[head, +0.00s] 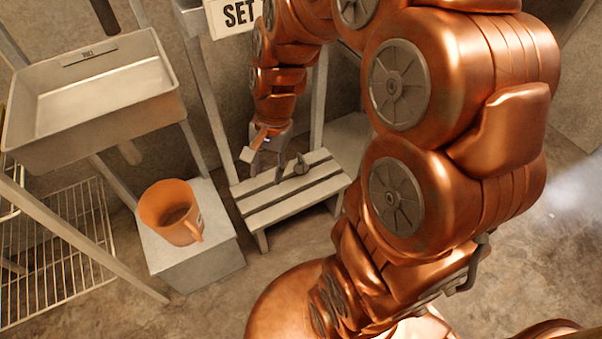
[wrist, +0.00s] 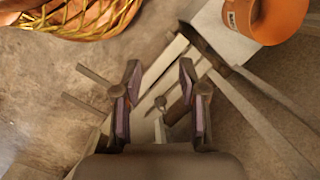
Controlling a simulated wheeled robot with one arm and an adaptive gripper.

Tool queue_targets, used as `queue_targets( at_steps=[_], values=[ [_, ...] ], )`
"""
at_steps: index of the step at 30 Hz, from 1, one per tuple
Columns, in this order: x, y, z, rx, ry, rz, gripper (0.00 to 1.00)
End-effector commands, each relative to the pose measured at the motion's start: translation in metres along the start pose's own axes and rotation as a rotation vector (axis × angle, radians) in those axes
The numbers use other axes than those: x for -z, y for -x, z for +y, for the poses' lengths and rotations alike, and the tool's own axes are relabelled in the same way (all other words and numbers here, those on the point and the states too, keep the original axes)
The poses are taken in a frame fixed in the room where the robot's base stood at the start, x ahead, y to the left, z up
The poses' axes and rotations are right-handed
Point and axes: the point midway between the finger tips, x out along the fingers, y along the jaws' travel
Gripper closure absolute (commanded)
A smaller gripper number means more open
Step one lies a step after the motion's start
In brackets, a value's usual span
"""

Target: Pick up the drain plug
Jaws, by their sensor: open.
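My gripper (head: 268,160) is over the bench, left of the plug in the head view. In the wrist view my gripper (wrist: 160,78) has its two fingers wide apart with nothing held. The gap in height between fingers and plug is hard to judge.
An orange bucket-like mug (head: 172,213) stands on a pale block (head: 205,262) left of the bench. A metal tray (head: 150,108) stands higher at the left, above a wire rack (head: 60,255). Grey posts and a SET sign (head: 238,14) are behind.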

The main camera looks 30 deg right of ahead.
Motion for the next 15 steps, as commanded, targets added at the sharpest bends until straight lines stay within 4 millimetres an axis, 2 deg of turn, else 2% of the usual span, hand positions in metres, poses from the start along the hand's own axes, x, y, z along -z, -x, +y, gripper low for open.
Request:
queue_targets(
  at_steps=[1,8,12,15],
  values=[
    [0.020,-0.021,-0.005,0.023,-0.089,-0.005,0.59],
    [0.110,-0.074,-0.027,0.153,-0.535,-0.007,0.59],
    [0.171,-0.108,-0.028,0.232,-0.819,-0.016,0.59],
    [0.214,-0.135,-0.020,0.281,-1.026,-0.026,0.59]
  ],
)
